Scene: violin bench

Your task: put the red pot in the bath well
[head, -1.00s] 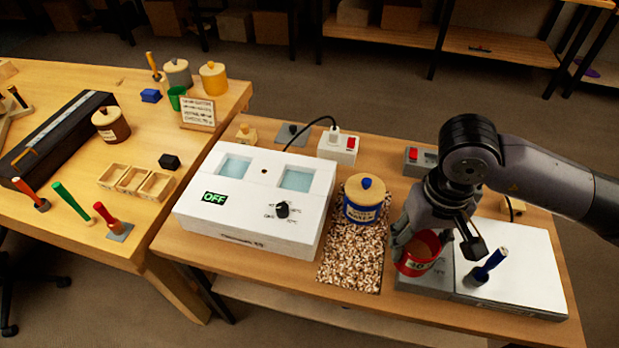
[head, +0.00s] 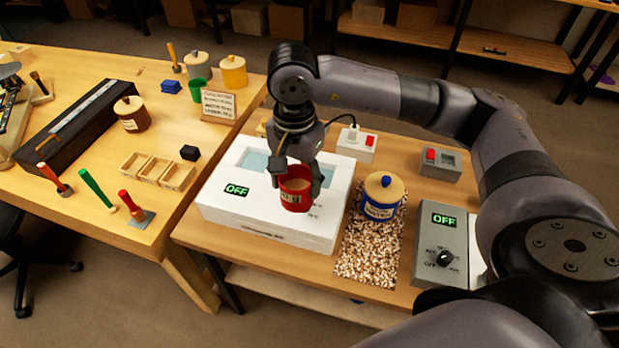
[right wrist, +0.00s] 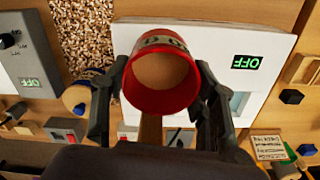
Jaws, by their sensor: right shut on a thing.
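The red pot (head: 295,194), with a pale label and a light tan inside, is held upright between the fingers of my right gripper (head: 296,180). In the right wrist view the pot (right wrist: 160,72) shows its open mouth, with a finger on either side. The pot is in front of or above the white bath (head: 225,205), whose display reads OFF; the exact height is hard to tell. The bath's left well (head: 256,163) shows pale blue. The right well is mostly hidden by my gripper and the pot in the head view. My left gripper is out of view.
A grey control box (head: 441,245) stands further right. The left table (head: 95,220) holds several tools and jars.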

